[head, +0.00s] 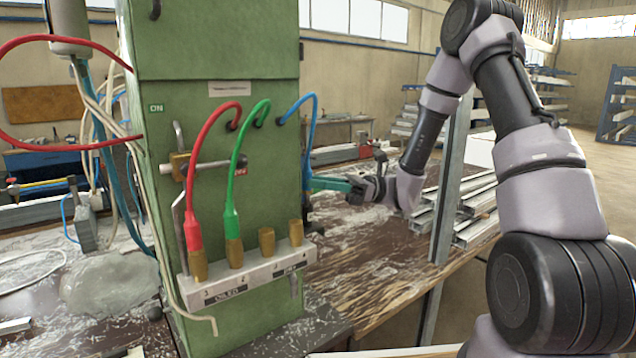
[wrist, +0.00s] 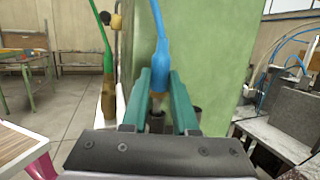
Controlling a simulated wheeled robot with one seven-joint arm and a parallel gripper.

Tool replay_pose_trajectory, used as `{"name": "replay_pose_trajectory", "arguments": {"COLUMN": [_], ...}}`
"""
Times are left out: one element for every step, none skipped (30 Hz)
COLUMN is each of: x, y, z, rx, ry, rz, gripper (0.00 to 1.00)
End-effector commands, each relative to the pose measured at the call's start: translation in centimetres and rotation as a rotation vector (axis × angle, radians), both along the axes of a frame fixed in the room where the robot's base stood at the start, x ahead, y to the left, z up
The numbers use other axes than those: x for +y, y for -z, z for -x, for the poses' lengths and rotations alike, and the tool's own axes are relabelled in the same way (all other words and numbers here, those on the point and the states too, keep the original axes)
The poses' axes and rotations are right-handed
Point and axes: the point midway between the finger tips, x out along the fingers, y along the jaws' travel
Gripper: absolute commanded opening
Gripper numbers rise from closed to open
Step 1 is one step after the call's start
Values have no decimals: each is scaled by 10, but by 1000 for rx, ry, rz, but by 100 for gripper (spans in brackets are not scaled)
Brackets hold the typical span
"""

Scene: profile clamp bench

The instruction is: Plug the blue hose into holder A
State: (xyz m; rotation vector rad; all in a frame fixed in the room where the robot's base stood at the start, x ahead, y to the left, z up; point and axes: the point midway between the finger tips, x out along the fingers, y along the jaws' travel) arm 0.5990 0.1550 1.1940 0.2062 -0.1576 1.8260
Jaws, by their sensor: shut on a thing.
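The blue hose (head: 309,135) comes out of the green cabinet and bends down at its right edge. My gripper (head: 314,184) is shut on the blue hose with its teal fingers. In the wrist view the blue hose (wrist: 160,48) hangs roughly upright between the fingers (wrist: 160,88), its end pointing down. A dark round socket (wrist: 157,123) shows below that end; whether they touch is unclear. A pale holder rail (head: 245,274) on the cabinet bears brass holders. Two of them, one (head: 267,246) and another (head: 295,233), have no hose. I cannot read which is holder A.
The red hose (head: 193,225) and green hose (head: 232,218) stand in the two left holders. A metal post (head: 450,180) and stacked profiles (head: 478,200) stand near my arm.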

Motion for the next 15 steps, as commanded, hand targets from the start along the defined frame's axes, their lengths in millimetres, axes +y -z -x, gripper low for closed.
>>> {"name": "replay_pose_trajectory", "arguments": {"x": [0,0,0,0,0,0,0,0,0,0,0,0,0,0,0], "y": [0,0,0,0,0,1,1,2,2,3,3,4,5,5,6], "z": [0,0,0,0,0,0,0,0,0,0,0,0,0,0,0], "rx": [0,0,0,0,0,0,0,0,0,0,0,0,0,-1,-1], "ry": [0,0,0,0,0,0,0,0,0,0,0,0,0,0,0], "rz": [0,0,0,0,0,0,0,0,0,0,0,0,0,0,1], "gripper": [0,0,0,0,0,0,0,0,0,0,0,0,0,0,0]}}
